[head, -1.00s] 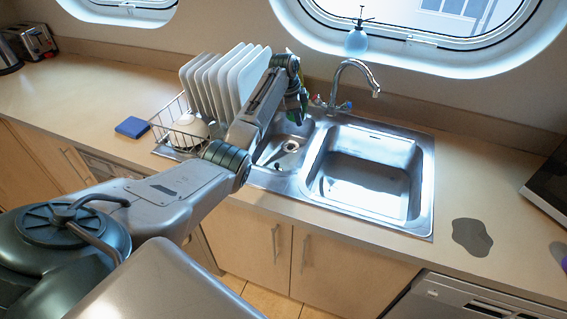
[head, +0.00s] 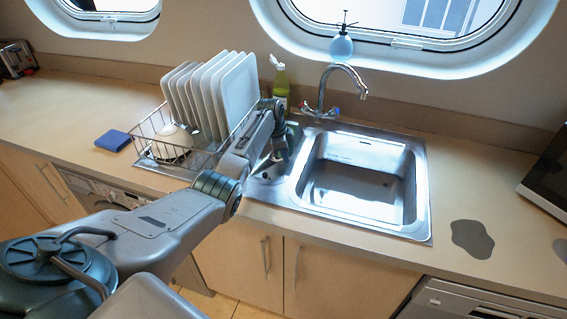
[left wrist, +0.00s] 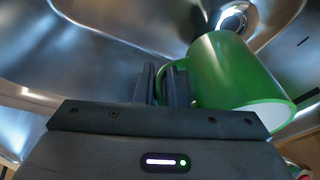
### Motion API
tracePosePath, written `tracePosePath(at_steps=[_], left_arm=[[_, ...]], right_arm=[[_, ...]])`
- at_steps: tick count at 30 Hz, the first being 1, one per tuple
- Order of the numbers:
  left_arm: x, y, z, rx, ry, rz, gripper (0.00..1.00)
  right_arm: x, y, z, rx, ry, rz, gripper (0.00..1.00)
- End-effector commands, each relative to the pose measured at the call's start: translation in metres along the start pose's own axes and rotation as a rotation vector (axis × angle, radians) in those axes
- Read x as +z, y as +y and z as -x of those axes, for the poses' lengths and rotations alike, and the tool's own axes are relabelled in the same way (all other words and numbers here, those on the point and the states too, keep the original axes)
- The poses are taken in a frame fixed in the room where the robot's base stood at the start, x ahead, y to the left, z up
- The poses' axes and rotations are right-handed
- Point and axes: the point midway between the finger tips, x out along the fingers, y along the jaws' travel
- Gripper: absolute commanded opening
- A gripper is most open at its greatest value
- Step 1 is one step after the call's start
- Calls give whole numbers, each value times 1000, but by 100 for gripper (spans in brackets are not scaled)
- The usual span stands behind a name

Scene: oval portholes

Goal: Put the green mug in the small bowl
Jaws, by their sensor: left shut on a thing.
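The green mug (left wrist: 235,70) is in the left wrist view, tilted, with its pale rim toward the lower right. My left gripper (left wrist: 174,84) is shut on it at its handle side. Shiny metal walls and a round drain (left wrist: 236,18) show behind the mug. In the head view my left gripper (head: 280,150) reaches down at the sink's small left bowl (head: 268,180), and the arm covers part of this bowl. The mug is hidden there. I cannot tell whether the mug touches the bowl's bottom. My right gripper is not in view.
A dish rack (head: 150,125) with several white plates (head: 225,95) and a white bowl (head: 176,142) stands left of the arm. The large sink basin (head: 355,185) is empty. A tap (head: 335,85) and a green bottle (head: 280,82) stand behind.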

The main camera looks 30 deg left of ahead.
Motion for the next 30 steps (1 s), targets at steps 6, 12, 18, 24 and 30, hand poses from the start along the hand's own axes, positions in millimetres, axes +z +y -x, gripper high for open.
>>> tracePosePath(at_steps=[6,12,18,24,30], left_arm=[[6,2,-29,2,0,1,0],[9,1,-39,-2,1,0,0],[10,1,-40,-2,1,0,0],[11,2,-43,0,0,0,26],[11,2,-43,0,0,0,32]], right_arm=[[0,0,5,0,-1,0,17],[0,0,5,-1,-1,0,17],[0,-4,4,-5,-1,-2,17],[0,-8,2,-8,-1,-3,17],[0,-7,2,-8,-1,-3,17]])
